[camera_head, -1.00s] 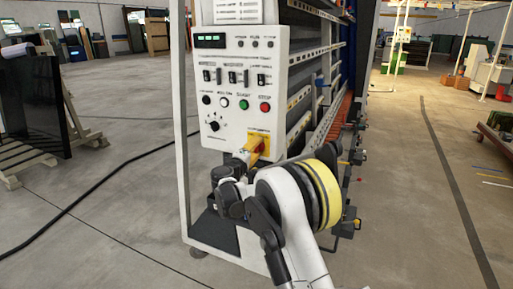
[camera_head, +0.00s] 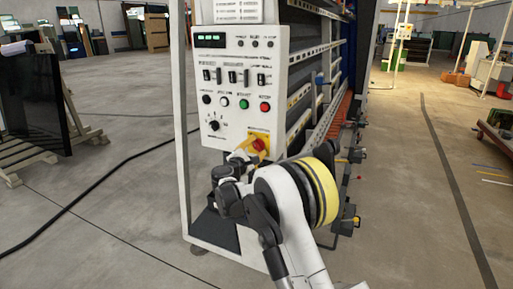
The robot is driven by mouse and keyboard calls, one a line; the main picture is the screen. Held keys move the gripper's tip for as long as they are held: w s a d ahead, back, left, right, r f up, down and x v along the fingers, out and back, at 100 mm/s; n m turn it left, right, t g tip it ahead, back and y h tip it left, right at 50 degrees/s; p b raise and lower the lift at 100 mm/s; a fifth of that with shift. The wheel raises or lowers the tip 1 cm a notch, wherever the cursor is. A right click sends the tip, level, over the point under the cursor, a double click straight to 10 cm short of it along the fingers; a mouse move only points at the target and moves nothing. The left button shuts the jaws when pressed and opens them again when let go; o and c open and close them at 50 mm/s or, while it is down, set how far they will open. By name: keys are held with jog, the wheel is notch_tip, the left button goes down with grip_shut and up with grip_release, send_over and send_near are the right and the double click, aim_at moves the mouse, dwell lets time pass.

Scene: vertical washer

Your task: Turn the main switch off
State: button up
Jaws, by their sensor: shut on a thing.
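The main switch (camera_head: 259,144) is a red knob on a yellow plate at the lower right of the white control panel. My gripper (camera_head: 246,154) is at the switch, just left of and below the red knob. It is shut on the switch handle. The fingers cover the lower left of the yellow plate, and the exact contact is too small to see. The handle's exact angle cannot be told.
The control panel (camera_head: 233,118) has a green display (camera_head: 210,40), several small switches, a black selector knob (camera_head: 214,126) and a red button (camera_head: 265,107). The machine's rack stands right behind it.

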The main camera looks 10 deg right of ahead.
jog(key=shift+n, duration=0.6)
jog(key=o, duration=1.2)
jog(key=shift+c, duration=0.2)
jog(key=v, duration=1.2)
